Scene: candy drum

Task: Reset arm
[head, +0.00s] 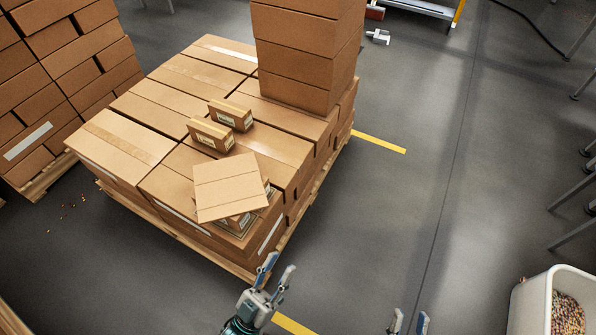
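My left gripper (277,272) is at the bottom middle of the head view, in front of the near corner of the box pallet. Its two fingers point up and stand apart, with nothing between them. My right gripper (410,319) is at the bottom edge, further right, over the grey floor. Only its fingertips show; they stand apart with nothing between them. The rest of my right gripper is out of frame.
Cardboard boxes (125,146) cover a wooden pallet (297,222), with small boxes (230,113) and a tilted carton (229,184) on top. A tall stack (305,55) stands behind. A white drum of candy (535,305) is at lower right. Floor (420,220) between is clear.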

